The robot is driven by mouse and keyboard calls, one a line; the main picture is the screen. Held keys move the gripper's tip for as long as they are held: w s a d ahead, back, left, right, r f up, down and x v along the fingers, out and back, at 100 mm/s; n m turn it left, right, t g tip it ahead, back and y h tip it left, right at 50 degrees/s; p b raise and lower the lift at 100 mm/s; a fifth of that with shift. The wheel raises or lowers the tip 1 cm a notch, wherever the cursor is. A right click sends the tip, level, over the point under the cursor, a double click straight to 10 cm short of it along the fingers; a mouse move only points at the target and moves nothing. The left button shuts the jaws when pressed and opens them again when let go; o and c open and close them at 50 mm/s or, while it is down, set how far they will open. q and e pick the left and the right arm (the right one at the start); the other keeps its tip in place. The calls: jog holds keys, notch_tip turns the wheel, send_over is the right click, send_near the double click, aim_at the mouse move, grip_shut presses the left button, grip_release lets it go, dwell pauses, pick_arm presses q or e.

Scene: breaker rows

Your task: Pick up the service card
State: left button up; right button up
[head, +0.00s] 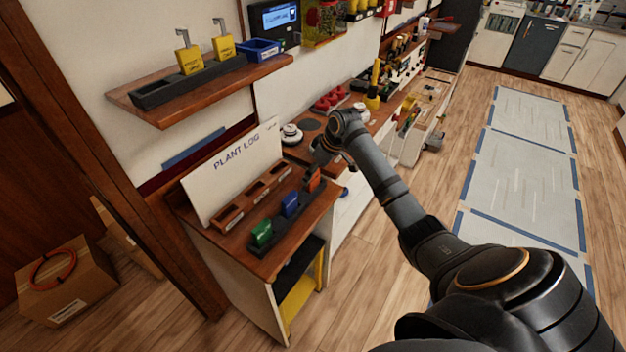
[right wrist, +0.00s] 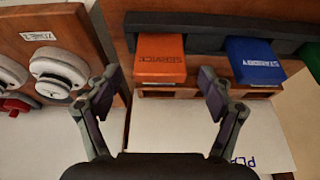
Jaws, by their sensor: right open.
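The service card is an orange block (right wrist: 160,58) lettered SERVICE in the right wrist view. It stands in a dark slotted rack (right wrist: 200,25) on the wooden desk top, and the head view shows it (head: 313,179) at the rack's far end. My right gripper (right wrist: 160,80) is open, its fingers spread to either side of the card's near edge with nothing held. In the head view the right gripper (head: 322,160) is just above and beside the card and partly covers it. My left gripper is not in view.
A blue card (head: 290,204) and a green card (head: 262,233) stand in the same rack. A wooden slotted tray (head: 232,218) and the PLANT LOG board (head: 232,170) are behind. White round detectors on a wooden board (right wrist: 55,70) lie left of the gripper in the wrist view.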

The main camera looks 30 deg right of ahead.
jog(key=shift+w+f, duration=0.2)
jog(key=shift+f, duration=0.2)
jog(key=c, duration=1.2)
jog(key=shift+c, duration=0.3)
